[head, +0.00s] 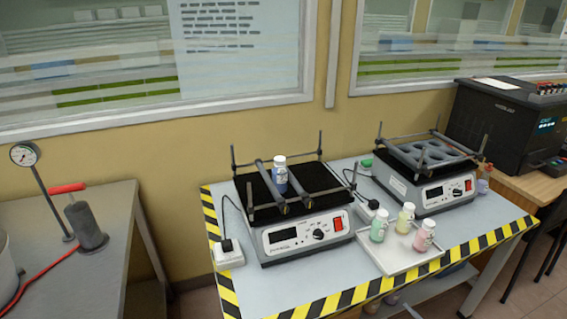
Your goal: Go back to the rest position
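Neither of my grippers shows in the head view. A blue bottle with a white cap (280,174) stands upright on the black top of the left shaker (305,235), between its two bars. A green bottle (378,226), a yellow bottle (405,218) and a pink bottle (424,236) stand upright in a white tray (393,262) at the front of the table. The right shaker (432,186) carries a grey rack with round holes (425,154).
Yellow and black striped tape edges the table (232,197). A white power socket (228,254) sits left of the left shaker. A grey side table (95,249) bears a red-handled pump (84,217) and a gauge (25,154). A dark machine (500,122) stands at the right.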

